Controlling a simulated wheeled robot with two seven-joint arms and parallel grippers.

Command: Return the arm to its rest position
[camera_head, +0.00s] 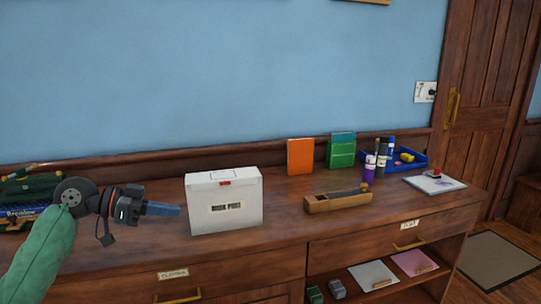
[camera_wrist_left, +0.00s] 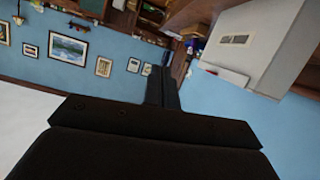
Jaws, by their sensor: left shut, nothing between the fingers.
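My left gripper (camera_head: 163,209) comes in from the left in the head view, on a green-sleeved arm. It is shut and empty, and its fingers point right toward a white box (camera_head: 225,220) with a dark label. A small gap shows between the fingertips and the box. In the left wrist view the closed fingers (camera_wrist_left: 162,88) lie together in the middle, and a pale box-like shape (camera_wrist_left: 255,45) is at upper right. My right gripper is in neither view.
The wooden cabinet top (camera_head: 280,222) holds an orange book (camera_head: 300,157), green book (camera_head: 341,151), wooden block-like holder (camera_head: 338,201), blue tray (camera_head: 415,165) and clipboard (camera_head: 435,183). Dark green items (camera_head: 25,187) stand at far left. A door (camera_head: 483,90) is at right.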

